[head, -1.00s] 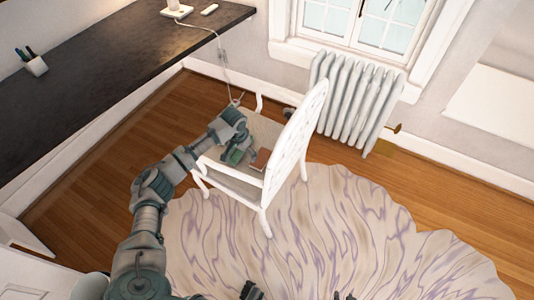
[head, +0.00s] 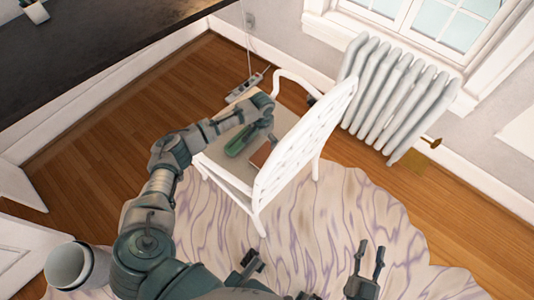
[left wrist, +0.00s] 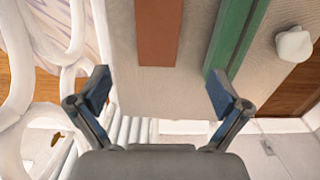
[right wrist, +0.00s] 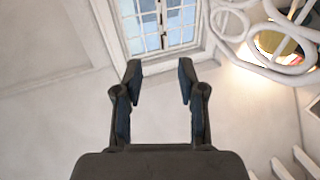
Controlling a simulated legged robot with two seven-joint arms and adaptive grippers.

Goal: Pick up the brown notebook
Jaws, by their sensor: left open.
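The brown notebook (head: 263,152) lies on the seat of a white chair (head: 305,130), partly hidden by the chair's back in the head view. In the left wrist view the notebook (left wrist: 157,30) is a flat reddish-brown strip, cut off by the top edge. My left gripper (head: 271,134) is over the seat, beside the notebook. Its fingers are open and empty in the left wrist view (left wrist: 157,82), with the notebook ahead between their lines. A green object (head: 238,143) lies on the seat next to the notebook. My right gripper (head: 371,252) is open and empty, away from the chair.
The chair's tall back and armrest stand close to my left gripper. A dark desk (head: 100,55) is at the left and a white radiator (head: 405,90) at the right. A power strip (head: 247,85) lies behind the chair. A patterned rug (head: 345,210) covers the floor in front.

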